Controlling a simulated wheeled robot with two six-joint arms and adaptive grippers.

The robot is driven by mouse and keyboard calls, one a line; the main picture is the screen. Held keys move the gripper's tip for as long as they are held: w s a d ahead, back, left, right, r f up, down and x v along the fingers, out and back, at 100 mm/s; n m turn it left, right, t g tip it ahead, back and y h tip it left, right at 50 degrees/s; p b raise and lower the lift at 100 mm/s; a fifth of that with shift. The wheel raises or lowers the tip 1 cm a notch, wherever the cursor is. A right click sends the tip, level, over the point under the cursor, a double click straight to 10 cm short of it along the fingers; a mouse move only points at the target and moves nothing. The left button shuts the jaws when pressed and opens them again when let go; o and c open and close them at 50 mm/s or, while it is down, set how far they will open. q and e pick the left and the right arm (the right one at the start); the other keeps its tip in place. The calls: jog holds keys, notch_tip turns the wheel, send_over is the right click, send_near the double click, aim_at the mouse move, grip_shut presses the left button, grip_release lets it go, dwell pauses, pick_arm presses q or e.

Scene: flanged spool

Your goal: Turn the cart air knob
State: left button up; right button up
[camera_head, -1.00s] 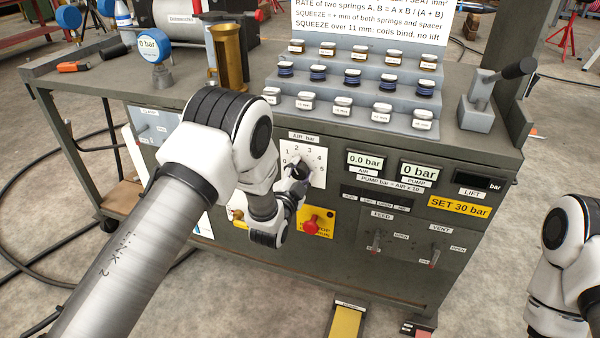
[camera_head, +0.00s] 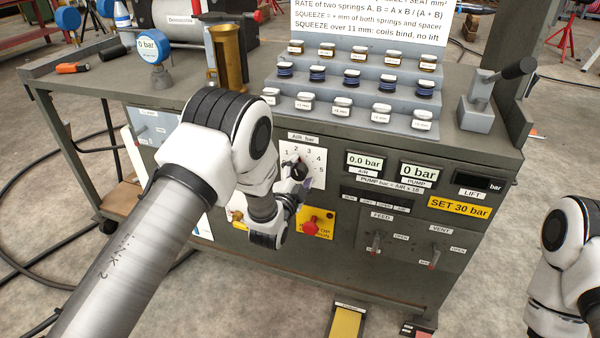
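The AIR bar dial plate (camera_head: 317,155) is a white square with numbers on the cart's front panel. The dark air knob (camera_head: 299,167) shows at its middle, partly covered from below by my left gripper. My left gripper (camera_head: 301,184) is right at the knob, seen from behind. Its fingers are small and partly hidden by the wrist, so I cannot tell whether they are open or touch the knob. The air display (camera_head: 364,161) reads 0.0 bar. My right arm shows at the right edge, with its gripper out of view.
A red button (camera_head: 313,223) on a yellow plate sits just below the dial. The pump display (camera_head: 418,172) reads 0 bar. FEED and VENT levers (camera_head: 434,257) are lower right. Stepped racks of small parts (camera_head: 340,100) and a brass cylinder (camera_head: 229,60) stand on top.

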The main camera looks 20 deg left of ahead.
pick_arm(q)
jog(key=shift+s, duration=0.15)
jog(key=s, duration=1.1)
jog(key=shift+s+a, duration=0.2)
jog(key=shift+s, duration=0.2)
jog(key=shift+f, duration=0.1)
